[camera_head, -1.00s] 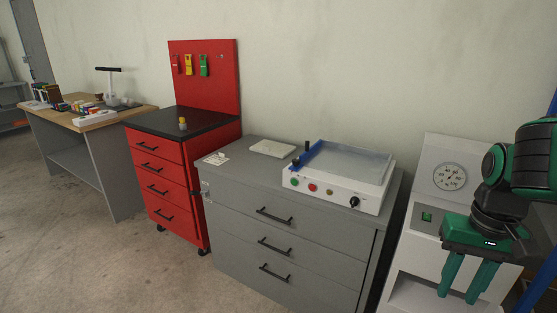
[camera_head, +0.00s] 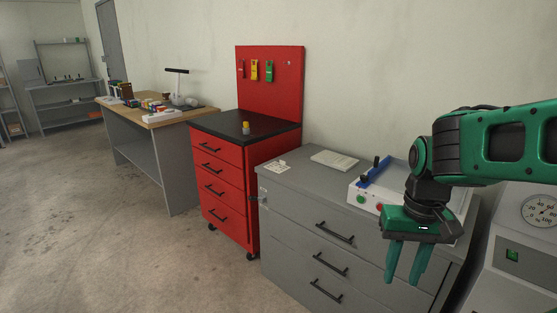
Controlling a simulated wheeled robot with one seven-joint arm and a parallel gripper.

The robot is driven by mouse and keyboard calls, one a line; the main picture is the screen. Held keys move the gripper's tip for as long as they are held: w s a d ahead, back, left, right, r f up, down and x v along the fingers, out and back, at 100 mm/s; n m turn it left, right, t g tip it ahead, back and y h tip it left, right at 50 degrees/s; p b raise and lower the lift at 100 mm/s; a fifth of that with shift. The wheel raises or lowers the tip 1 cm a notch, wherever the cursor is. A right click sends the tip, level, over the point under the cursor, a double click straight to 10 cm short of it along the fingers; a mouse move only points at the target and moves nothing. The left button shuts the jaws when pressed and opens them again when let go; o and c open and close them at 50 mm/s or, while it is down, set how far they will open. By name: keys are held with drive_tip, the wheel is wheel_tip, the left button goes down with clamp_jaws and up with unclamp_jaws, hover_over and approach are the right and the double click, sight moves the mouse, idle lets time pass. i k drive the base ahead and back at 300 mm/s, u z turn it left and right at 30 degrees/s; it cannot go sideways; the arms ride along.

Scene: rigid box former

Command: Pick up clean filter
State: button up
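My green gripper (camera_head: 404,262) hangs at the right, in front of the grey drawer cabinet, with its two fingers pointing down and apart. Nothing shows between them. I cannot pick out a clean filter for certain. A flat white tray or pad (camera_head: 334,160) lies on top of the grey cabinet (camera_head: 300,185), left of and behind my gripper. A small white item (camera_head: 277,166) lies at the cabinet's left end.
A white machine (camera_head: 366,197) with a blue bar stands on the cabinet, partly hidden by my arm. A red drawer cart (camera_head: 222,180), a wooden workbench (camera_head: 185,115) and shelves (camera_head: 65,90) stand to the left. A gauge unit (camera_head: 530,235) is at the right. Floor at left is clear.

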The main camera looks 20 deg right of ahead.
sight(341, 162)
drive_tip(key=u, duration=0.1)
drive_tip(key=i, duration=1.1)
drive_tip(key=z, duration=0.7)
drive_tip(key=i, duration=0.55)
drive_tip(key=z, duration=0.45)
